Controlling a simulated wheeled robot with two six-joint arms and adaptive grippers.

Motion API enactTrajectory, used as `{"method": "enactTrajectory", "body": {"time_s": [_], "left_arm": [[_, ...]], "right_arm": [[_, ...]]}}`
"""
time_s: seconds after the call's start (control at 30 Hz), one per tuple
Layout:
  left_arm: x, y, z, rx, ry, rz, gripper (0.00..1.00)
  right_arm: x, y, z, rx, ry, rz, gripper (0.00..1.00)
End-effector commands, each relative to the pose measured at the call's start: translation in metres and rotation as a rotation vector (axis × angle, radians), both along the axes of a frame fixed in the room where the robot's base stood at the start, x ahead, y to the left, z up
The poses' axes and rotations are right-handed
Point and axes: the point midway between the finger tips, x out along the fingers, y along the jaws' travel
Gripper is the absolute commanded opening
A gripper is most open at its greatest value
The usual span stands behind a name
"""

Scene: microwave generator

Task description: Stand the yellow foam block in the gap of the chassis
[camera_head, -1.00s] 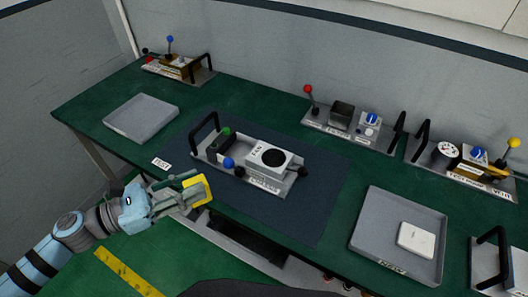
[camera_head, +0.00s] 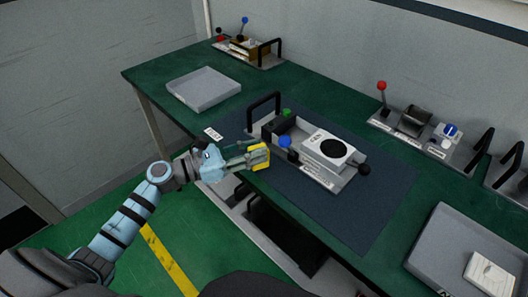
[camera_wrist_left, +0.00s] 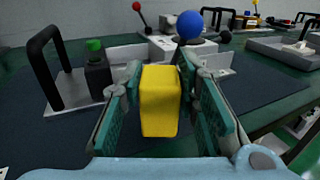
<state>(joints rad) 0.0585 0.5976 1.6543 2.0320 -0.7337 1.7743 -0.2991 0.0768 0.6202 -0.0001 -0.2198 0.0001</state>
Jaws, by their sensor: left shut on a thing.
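The yellow foam block (camera_head: 259,157) is between the fingers of my left gripper (camera_head: 247,160), which is shut on it. In the left wrist view the yellow block (camera_wrist_left: 160,100) stands upright between the two green-grey fingers. The chassis (camera_head: 318,172) is a light grey tray on the dark mat, with a black handle, a green-capped part, a blue ball knob and a white fan unit (camera_head: 326,148). The block is at the near left side of the chassis, apart from it in the head view. The chassis gap is partly hidden behind the block in the wrist view. My right gripper is not in view.
An empty grey tray (camera_head: 204,90) lies at the back left. Another grey tray (camera_head: 440,246) at the right holds a white box (camera_head: 490,274). Panels with levers (camera_head: 415,122) stand along the wall. The dark mat (camera_head: 340,212) is clear in front of the chassis.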

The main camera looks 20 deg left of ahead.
Motion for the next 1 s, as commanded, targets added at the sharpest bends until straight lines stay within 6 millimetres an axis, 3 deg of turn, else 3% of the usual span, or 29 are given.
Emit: {"method": "enactTrajectory", "body": {"time_s": [0.13,0.23,0.57,0.6,0.7,1.0], "left_arm": [[0.023,-0.022,0.003,-0.006,-0.003,0.0,0.18],[0.021,-0.021,-0.016,-0.001,0.002,0.0,0.18],[0.021,-0.02,-0.019,0.001,0.001,0.0,0.18],[0.021,-0.02,-0.019,0.001,0.001,0.0,0.32],[0.021,-0.02,-0.018,0.001,0.001,0.0,0.48],[0.021,-0.02,-0.017,0.001,0.0,0.0,0.49]], "right_arm": [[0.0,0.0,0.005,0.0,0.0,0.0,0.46],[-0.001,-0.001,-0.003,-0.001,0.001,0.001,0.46],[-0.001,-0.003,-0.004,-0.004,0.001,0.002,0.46],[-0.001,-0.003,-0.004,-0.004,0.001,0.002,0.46],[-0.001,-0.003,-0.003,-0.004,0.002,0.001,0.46],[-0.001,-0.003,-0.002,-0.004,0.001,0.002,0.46]]}}
